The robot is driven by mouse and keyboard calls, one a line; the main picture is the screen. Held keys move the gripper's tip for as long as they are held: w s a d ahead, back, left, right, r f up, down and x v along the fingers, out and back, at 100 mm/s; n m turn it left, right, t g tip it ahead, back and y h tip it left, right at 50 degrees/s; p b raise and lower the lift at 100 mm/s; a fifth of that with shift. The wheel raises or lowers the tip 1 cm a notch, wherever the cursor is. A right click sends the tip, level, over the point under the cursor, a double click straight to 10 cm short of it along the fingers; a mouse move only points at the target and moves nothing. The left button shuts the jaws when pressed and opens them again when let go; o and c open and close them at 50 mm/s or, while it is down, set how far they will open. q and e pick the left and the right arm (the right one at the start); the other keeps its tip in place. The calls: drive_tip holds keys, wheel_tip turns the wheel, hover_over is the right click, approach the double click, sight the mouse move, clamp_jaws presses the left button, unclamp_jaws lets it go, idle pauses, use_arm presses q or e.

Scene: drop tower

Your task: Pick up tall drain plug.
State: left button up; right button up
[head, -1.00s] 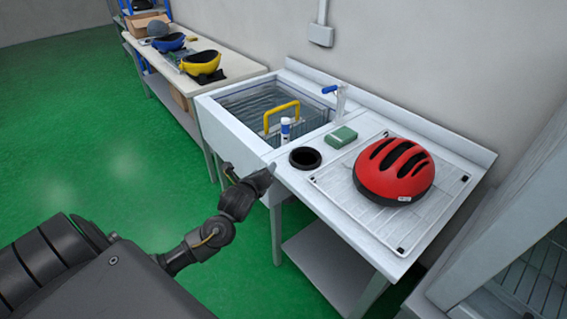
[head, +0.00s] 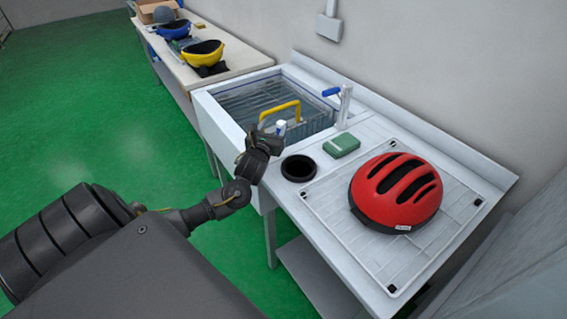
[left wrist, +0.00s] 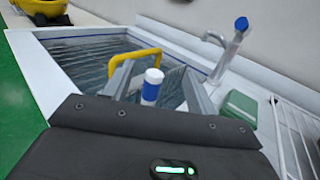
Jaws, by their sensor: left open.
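The tall drain plug appears to be the upright white cylinder with a blue band (left wrist: 151,87) at the sink's near side. In the head view only its upper part (head: 281,127) shows, beyond my left gripper (head: 270,141). In the left wrist view, my left gripper's two fingers are spread, and the plug appears between them, farther ahead. I see no contact, and the gripper is empty. The plug's lower part is hidden. My right gripper is not in view.
The sink (head: 222,113) holds a wire basket with a yellow handle (head: 280,110). A blue-handled tap (head: 345,103), green sponge (head: 341,146), black round cup or opening (head: 298,168) and red helmet (head: 397,190) are to the right. A bench with helmets stands behind.

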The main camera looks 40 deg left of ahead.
use_arm(q)
approach(280, 129)
drive_tip(key=w+a+r, duration=0.1)
drive_tip(key=w+r, duration=0.1)
drive_tip(key=shift+w+a+f, duration=0.2)
drive_tip(key=shift+w+f, duration=0.35)
drive_tip(key=shift+w, duration=0.05)
drive_tip(key=shift+w+a+f, duration=0.25)
drive_tip(key=shift+w+f, duration=0.35)
drive_tip(key=x, duration=0.4)
drive_tip(key=shift+w+a+r+p, duration=0.1)
drive_tip(key=shift+w+a+p, duration=0.05)
drive_tip(key=shift+w+p, duration=0.25)
drive_tip(key=shift+w+a, duration=0.1)
drive_tip(key=shift+w, duration=0.2)
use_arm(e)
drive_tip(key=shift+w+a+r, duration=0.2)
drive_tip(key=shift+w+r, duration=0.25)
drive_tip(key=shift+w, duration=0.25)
use_arm(q)
drive_tip(key=shift+s, duration=0.1)
clamp_jaws()
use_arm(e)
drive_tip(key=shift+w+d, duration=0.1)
